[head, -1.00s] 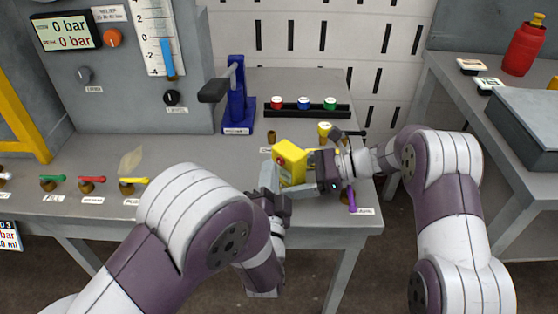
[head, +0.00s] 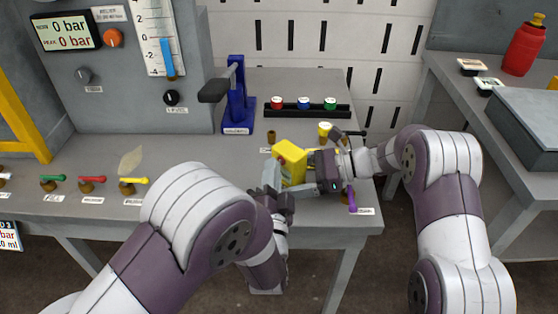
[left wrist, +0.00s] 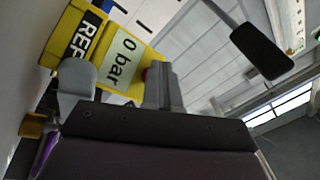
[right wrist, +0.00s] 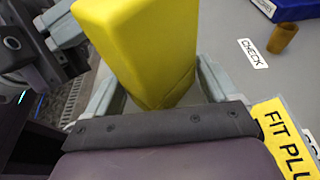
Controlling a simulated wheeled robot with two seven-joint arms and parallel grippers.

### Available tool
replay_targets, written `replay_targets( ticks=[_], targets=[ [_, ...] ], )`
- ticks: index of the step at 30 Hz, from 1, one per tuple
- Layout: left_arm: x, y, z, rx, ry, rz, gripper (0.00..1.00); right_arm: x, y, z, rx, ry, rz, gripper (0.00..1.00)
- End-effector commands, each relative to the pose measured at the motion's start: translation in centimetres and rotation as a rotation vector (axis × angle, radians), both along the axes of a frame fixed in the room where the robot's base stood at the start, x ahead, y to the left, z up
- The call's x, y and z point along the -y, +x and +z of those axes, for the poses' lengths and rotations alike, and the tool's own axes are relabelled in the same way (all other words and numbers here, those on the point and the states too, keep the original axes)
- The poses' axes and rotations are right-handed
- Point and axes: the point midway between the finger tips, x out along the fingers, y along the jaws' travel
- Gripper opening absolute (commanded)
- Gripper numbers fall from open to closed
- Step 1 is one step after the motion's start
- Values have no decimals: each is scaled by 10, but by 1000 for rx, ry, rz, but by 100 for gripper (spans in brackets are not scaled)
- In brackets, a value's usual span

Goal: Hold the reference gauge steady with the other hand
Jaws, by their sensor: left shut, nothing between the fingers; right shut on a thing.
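The reference gauge (head: 290,155) is a yellow block above the front right of the bench. Its "0 bar" display and REF label show in the left wrist view (left wrist: 102,42). My right gripper (head: 314,162) is shut on it from the right; in the right wrist view its fingers flank the plain yellow body (right wrist: 145,45). My left gripper (head: 280,183) is shut with nothing held, close in front of the gauge. In the left wrist view its fingers (left wrist: 120,88) overlap the gauge's lower edge; I cannot tell whether they touch it.
A blue press-like stand (head: 238,100) and a black rack (head: 305,108) with red, blue and green caps stand behind. A yellow-topped fitting (head: 325,130) and a purple-handled valve (head: 351,195) lie near my right gripper. Coloured valves line the bench's left.

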Motion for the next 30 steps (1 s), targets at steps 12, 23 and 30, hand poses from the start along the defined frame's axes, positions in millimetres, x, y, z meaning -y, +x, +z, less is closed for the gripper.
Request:
replay_targets(
  ticks=[12, 23, 30],
  targets=[
    [-12, -12, 0, 1, 0, -1, 0, 0, 0, -1, -3, -1, 1, 51],
    [-19, -19, 0, -1, 1, 1, 0, 0, 0, -1, -2, -1, 0, 51],
    [-36, -36, 0, 0, 1, 0, 0, 0, 0, -1, -2, -1, 0, 51]
  ],
)
